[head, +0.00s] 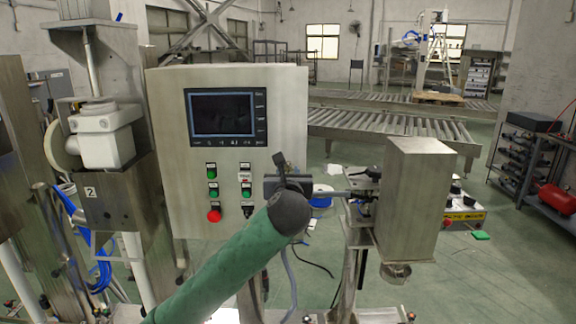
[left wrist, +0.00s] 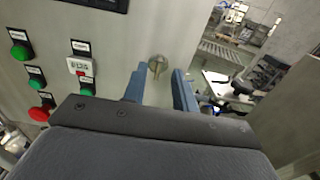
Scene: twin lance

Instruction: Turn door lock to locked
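A grey metal cabinet (head: 160,150) with a screen and buttons stands ahead of me. The door lock (left wrist: 157,66) shows in the left wrist view as a small brassy knob on the cabinet front, near its right edge. My left gripper (left wrist: 160,88) has its two blue fingers spread, with the knob seen beyond the gap between them; no contact shows. In the head view my left gripper (head: 278,184) is in front of the cabinet's lower right edge, and it and my green-sleeved arm hide the lock. My right gripper is not in view.
A screen (head: 226,117) sits on the cabinet, with several green buttons and a red button (head: 214,216) below it. A steel box (head: 414,195) stands on a post at the right. Roller conveyors (head: 390,125) are behind.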

